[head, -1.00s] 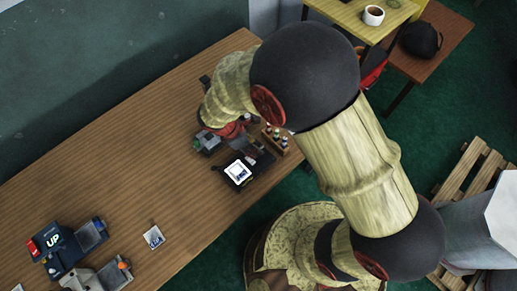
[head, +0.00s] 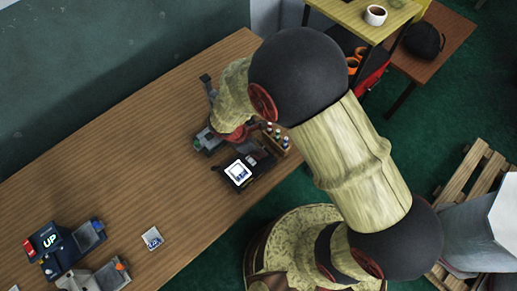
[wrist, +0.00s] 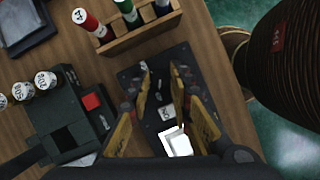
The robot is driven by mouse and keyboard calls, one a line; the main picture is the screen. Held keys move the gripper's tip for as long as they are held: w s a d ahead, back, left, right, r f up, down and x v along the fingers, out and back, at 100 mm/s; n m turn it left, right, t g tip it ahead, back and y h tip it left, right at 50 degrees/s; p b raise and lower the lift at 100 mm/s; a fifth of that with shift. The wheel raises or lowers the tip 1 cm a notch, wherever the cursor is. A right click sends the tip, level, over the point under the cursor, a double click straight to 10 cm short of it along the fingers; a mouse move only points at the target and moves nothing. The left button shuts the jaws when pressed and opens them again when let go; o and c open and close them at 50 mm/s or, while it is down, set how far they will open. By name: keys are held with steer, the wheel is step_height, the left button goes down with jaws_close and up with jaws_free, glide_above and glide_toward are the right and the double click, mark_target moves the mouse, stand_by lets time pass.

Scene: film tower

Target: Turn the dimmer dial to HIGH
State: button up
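A black unit with a lit white square (head: 238,172) sits on the wooden table in the head view. In the wrist view its dark panel (wrist: 132,82) lies below my gripper (wrist: 161,72), with small pale marks and a bright white patch (wrist: 175,141). My gripper's two yellowish fingers are apart over this panel, one on each side of a small pale mark. No dial can be made out clearly; the fingers cover part of the panel. I cannot tell whether the fingers touch anything. In the head view my arm hides most of the gripper.
A wooden rack (wrist: 150,36) with red, green and blue capped bottles stands beside the panel. A dark device with a red button (wrist: 91,102) and several labelled canisters are to the left. A blue device reading UP (head: 47,238) and a card (head: 152,239) lie at lower left.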

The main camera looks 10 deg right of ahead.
jaws_close()
steer(key=shift+m+p, duration=0.3)
steer(key=shift+m, duration=0.1)
steer(key=m+g+p, duration=0.1)
steer(key=m, duration=0.2)
steer(key=shift+w+r+p, duration=0.15)
steer(key=shift+p, duration=0.2)
steer(key=m+g+p, duration=0.1)
steer(key=m, duration=0.1)
steer(key=shift+w+m, duration=0.1)
steer(key=shift+m, duration=0.2)
steer(key=m+g+p, duration=0.1)
steer(key=m, duration=0.1)
steer(key=m+g+y+p, duration=0.1)
steer(key=m, duration=0.2)
steer(key=shift+w+d+m+y, duration=0.15)
steer(key=shift+m+y, duration=0.15)
steer(key=m, duration=0.2)
steer(key=m+g+y+p, duration=0.1)
steer(key=m, duration=0.1)
steer(key=m+y+p, duration=0.1)
steer(key=m, duration=0.1)
steer(key=shift+w+d, duration=0.1)
steer(key=shift+d, duration=0.15)
steer(key=m+y+p, duration=0.1)
steer(key=m+y, duration=0.1)
steer(key=m, duration=0.4)
steer(key=shift+d, duration=0.15)
steer(key=shift+y, duration=0.3)
